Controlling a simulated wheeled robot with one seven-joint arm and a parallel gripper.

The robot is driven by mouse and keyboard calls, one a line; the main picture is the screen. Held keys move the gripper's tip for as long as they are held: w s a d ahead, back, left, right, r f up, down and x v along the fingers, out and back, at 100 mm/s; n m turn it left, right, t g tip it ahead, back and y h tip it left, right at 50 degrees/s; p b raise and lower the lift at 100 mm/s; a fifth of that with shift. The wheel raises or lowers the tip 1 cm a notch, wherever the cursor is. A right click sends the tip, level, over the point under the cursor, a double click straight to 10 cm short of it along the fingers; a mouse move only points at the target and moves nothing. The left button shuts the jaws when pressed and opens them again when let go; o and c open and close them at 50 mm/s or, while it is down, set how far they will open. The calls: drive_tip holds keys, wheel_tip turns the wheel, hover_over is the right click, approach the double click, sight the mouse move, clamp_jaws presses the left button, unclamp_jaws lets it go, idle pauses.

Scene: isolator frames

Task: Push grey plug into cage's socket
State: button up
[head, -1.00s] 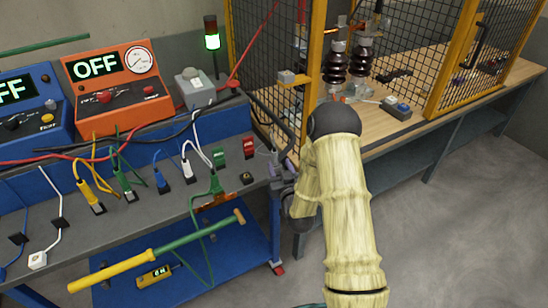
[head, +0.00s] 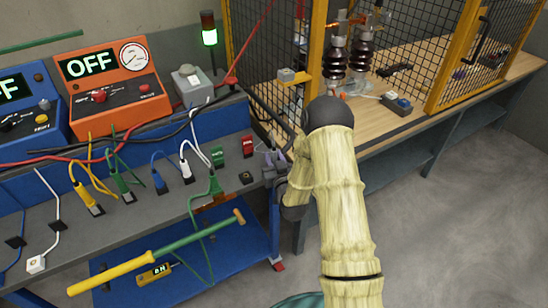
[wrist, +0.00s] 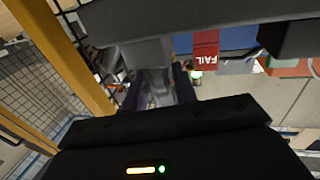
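My gripper (head: 273,163) is at the right end of the blue bench, beside the cage's corner post. In the wrist view its two dark fingers (wrist: 157,92) stand apart, with a gap between them. A grey block, seemingly the grey plug (wrist: 145,52), shows just beyond the fingertips and partly between them. I cannot tell whether they touch it. In the head view a thin grey cable (head: 262,149) runs to this spot; the plug itself is mostly hidden there. A small grey box (head: 293,76) sits on the yellow cage frame (head: 317,60); I cannot tell whether it is the cage's socket.
The bench top (head: 130,215) carries several coloured plugs and cables. A red FAIL label (wrist: 205,46) shows close by in the wrist view. Dark insulators (head: 334,60) and a grey switch box (head: 396,102) stand on the wooden table. The floor at right is clear.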

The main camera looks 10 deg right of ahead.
clamp_jaws()
wheel_tip(320, 180, up, 10)
idle(0.6)
idle(0.4)
